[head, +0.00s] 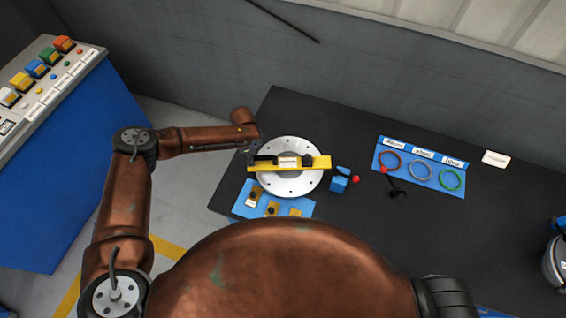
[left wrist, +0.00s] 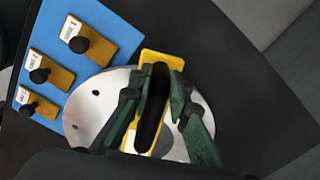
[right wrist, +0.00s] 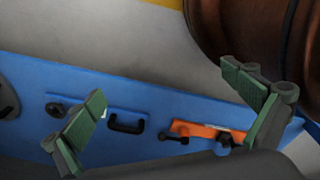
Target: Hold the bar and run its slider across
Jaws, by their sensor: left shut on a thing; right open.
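A yellow bar (head: 321,162) with a white label lies across the round silver flange plate (head: 291,188) on the dark table. It carries a black piece near each end; I cannot tell for sure which part is the slider. My left gripper (head: 253,153) is at the bar's left end. In the left wrist view its green fingers (left wrist: 156,86) are closed on a long black handle (left wrist: 154,118) on the yellow bar (left wrist: 160,58). My right gripper (right wrist: 164,84) is open and empty in the right wrist view, away from the bar; it is hidden in the head view.
A blue board (head: 244,205) with yellow, black-knobbed plates lies in front of the flange. Blue blocks (head: 338,184) and a red ball (head: 355,179) are just right. A blue ring board (head: 422,174) lies farther right. A blue panel (right wrist: 140,145) with handles faces my right gripper.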

